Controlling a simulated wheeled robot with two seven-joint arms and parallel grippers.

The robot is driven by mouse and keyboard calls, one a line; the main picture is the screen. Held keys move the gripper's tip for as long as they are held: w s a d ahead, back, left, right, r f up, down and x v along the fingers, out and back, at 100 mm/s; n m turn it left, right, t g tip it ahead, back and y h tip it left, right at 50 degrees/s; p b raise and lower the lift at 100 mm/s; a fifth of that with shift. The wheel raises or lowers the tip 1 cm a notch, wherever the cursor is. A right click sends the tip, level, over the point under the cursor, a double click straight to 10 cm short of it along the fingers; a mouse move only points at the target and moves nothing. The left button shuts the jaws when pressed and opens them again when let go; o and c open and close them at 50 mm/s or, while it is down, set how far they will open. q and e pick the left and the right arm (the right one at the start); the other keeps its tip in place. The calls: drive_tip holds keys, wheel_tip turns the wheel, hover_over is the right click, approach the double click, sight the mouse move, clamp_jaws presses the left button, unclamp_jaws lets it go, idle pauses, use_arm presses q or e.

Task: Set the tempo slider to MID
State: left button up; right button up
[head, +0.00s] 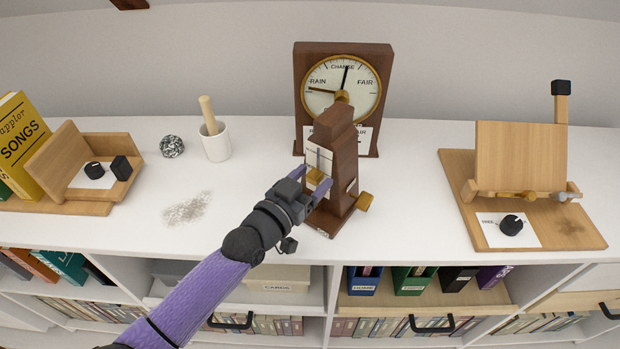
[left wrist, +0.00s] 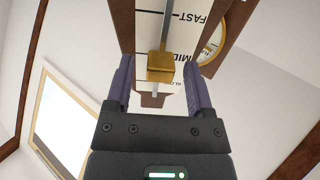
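The wooden metronome (head: 342,170) stands upright on the white shelf top, with a pale scale plate on its face. Its brass slider block (head: 315,177) sits on a thin metal rod; the block shows in the left wrist view (left wrist: 160,67). There the scale reads FAST at the top, MID (left wrist: 183,62) beside the block and SLOW below. The block's exact mark is hard to judge from this low angle. My left gripper (head: 311,181) is at the face, its fingers on either side of the block with gaps visible in the left wrist view (left wrist: 160,90). My right gripper is out of view.
A dial clock-like barometer (head: 343,85) stands close behind the metronome. A white mug with a pestle (head: 216,143) and a speckled ball (head: 172,146) are to the left. A wooden stand (head: 520,160) is at right. The shelf between is mostly clear.

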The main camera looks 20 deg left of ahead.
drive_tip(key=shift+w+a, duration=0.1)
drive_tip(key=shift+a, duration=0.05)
use_arm(q)
drive_tip(key=shift+s+a, duration=0.1)
drive_tip(key=shift+s, duration=0.2)
drive_tip(key=p+v, duration=0.2)
drive_tip(key=v, duration=0.7)
drive_tip(key=shift+p, duration=0.3)
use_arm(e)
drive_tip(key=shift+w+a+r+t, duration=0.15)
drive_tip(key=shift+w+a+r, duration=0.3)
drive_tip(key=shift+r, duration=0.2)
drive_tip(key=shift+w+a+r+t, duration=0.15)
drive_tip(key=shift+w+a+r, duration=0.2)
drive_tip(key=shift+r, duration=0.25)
use_arm(q)
drive_tip(key=shift+s, duration=0.1)
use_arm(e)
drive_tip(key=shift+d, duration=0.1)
